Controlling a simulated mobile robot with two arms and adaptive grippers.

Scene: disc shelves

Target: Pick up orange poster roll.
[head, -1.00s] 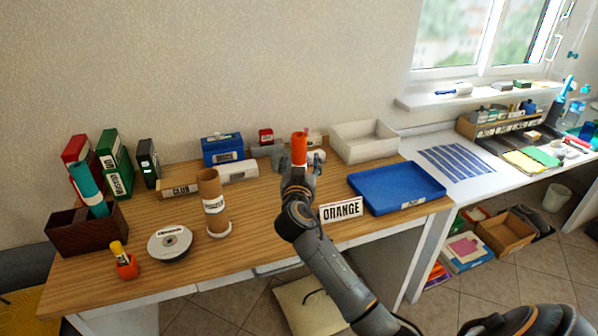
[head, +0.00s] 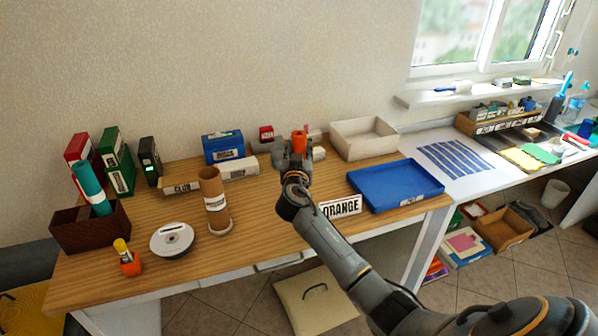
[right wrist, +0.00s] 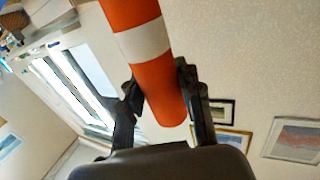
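In the right wrist view the orange roll (right wrist: 155,75), with a white band, lies between the two fingers of my right gripper (right wrist: 160,88). Both fingers appear to touch its sides, and its end sticks out past them. My left gripper is not in view.
A white box (head: 240,167) is left of the gripper.

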